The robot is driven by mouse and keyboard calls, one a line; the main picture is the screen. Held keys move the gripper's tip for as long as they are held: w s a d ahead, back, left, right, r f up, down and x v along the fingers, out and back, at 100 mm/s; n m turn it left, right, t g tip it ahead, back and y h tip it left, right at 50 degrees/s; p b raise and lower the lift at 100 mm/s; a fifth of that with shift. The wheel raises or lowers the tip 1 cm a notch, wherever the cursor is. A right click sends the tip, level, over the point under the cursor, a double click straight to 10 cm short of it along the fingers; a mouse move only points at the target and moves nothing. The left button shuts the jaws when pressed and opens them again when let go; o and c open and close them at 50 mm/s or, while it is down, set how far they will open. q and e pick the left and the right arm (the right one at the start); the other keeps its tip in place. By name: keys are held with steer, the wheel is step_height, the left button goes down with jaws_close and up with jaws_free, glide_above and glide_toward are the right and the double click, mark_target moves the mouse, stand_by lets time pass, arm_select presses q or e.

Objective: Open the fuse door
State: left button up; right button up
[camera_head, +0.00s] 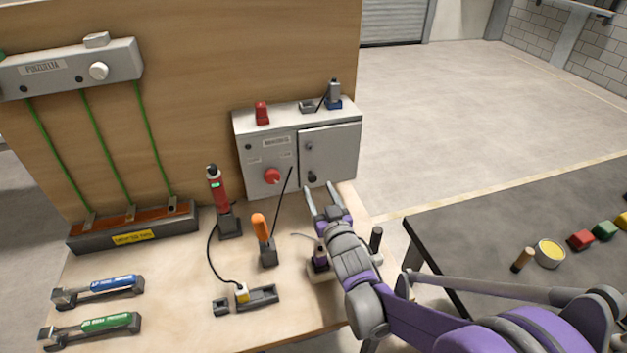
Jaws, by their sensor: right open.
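A grey fuse box (266,171) stands against the wooden back panel. Its fuse door (329,154) is the right half of the front and looks shut. A small dark knob (312,177) sits low on the door's left side. My right gripper (321,187) comes in from the lower right, its two fingers apart and pointing at the lower part of the door, close to the knob. I cannot tell whether a fingertip touches the knob or door. Nothing shows between the fingers. My left gripper is not in view.
A red tester (217,190), an orange-handled screwdriver (262,228) in a holder and a block with a yellow plug (242,294) stand on the bench left of my arm. Blue (112,284) and green (105,323) handled tools lie at the left. A dark table (470,222) is at right.

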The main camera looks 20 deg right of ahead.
mark_target(313, 179)
steer(key=w, duration=0.5)
steer(key=shift+a, duration=0.1)
steer(key=shift+s, duration=0.1)
jaws_close()
stand_by(1.2)
